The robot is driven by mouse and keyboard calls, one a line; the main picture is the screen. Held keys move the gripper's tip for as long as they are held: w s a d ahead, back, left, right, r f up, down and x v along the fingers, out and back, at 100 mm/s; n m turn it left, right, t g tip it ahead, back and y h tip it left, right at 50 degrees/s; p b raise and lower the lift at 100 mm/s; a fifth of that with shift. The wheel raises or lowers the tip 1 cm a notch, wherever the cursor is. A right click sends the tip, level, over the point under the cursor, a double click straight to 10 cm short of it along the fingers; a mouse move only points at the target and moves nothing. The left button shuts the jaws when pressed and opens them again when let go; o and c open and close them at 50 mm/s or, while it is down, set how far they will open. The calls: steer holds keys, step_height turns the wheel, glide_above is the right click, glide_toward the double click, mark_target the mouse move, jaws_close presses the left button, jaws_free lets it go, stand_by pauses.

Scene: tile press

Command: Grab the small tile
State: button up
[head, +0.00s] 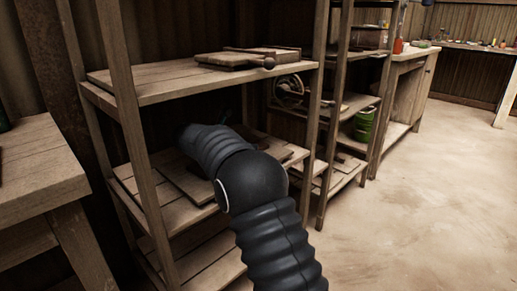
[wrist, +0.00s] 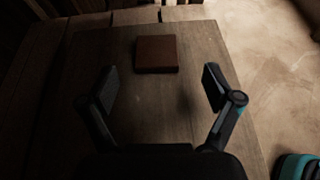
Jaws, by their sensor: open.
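The small tile (wrist: 157,54) is a dark reddish-brown square in the wrist view. It lies flat on a wider wooden board (wrist: 200,40), above the middle of the picture. My gripper (wrist: 158,85) is open and empty, its two fingers spread wide apart. The tile is beyond the fingertips, slightly left of the midline between them, and not touched. In the head view my dark arm reaches into the middle shelf (head: 172,212) of a wooden rack. There my arm hides the tile and my gripper.
Rack posts (head: 125,130) stand at the sides. A wooden table (head: 35,165) is at the left. Open floor (head: 430,190) lies to the right.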

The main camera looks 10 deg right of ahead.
steer(key=x, duration=0.2)
steer(key=b+x, duration=0.1)
steer(key=x, duration=0.2)
steer(key=shift+w+a+f, duration=0.15)
steer(key=shift+a+f, duration=0.05)
steer(key=shift+a, duration=0.05)
steer(key=shift+w+d, duration=0.2)
steer(key=shift+d, duration=0.05)
steer(key=c, duration=1.3)
